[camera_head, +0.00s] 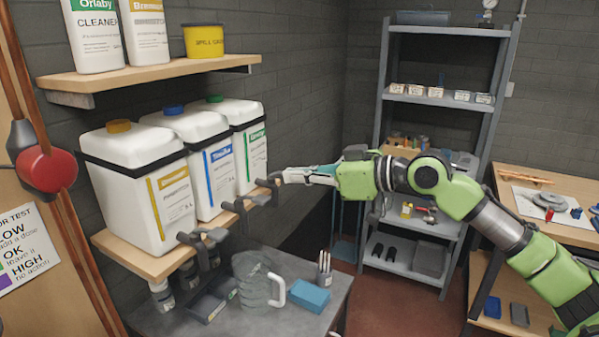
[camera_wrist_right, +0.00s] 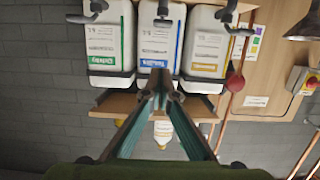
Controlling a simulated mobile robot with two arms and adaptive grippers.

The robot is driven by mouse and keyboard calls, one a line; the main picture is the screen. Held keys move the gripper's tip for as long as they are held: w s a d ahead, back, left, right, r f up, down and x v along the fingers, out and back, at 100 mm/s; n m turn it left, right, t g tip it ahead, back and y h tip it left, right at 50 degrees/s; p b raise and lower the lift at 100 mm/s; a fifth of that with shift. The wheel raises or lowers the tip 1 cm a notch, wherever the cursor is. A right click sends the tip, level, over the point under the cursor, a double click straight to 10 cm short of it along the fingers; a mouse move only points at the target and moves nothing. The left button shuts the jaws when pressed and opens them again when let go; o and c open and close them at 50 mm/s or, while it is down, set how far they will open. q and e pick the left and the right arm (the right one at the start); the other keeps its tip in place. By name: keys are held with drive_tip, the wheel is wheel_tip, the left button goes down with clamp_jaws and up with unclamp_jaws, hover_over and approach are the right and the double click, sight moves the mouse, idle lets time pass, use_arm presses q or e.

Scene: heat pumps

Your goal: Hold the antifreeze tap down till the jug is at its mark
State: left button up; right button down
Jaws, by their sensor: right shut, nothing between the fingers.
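Three white containers stand on the left shelf: one with a yellow label (camera_head: 130,190), one with a blue label (camera_head: 205,165) and one with a green label (camera_head: 247,145). Their small print is too blurred to tell which is antifreeze. Each has a dark tap; the nearest (camera_head: 200,237), the middle (camera_head: 243,204) and the far one (camera_head: 268,187) show. My right gripper (camera_head: 284,177) is shut and empty beside the far tap; contact is unclear. It also shows in the wrist view (camera_wrist_right: 164,92). A grey jug (camera_head: 256,284) with a pale handle stands on the bench; its mark and level are unreadable. My left gripper is out of view.
A higher shelf (camera_head: 150,75) carries bottles and a yellow tub (camera_head: 204,42). A metal rack (camera_head: 440,100) stands behind my right arm.

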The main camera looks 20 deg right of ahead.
drive_tip(key=w+a+f+p, duration=0.4)
drive_tip(key=w+f, duration=0.1)
drive_tip(key=shift+f, duration=0.35)
drive_tip(key=shift+w, duration=0.15)
drive_tip(key=f+t+b, duration=0.1)
drive_tip(key=b, duration=0.5)
drive_tip(key=f+t+y+b, duration=0.1)
drive_tip(key=b, duration=0.5)
drive_tip(key=s+f+t+y+b, duration=0.1)
drive_tip(key=b, duration=0.5)
drive_tip(key=shift+d+f+b, duration=0.3)
drive_tip(key=shift+f, duration=0.05)
idle(4.8)
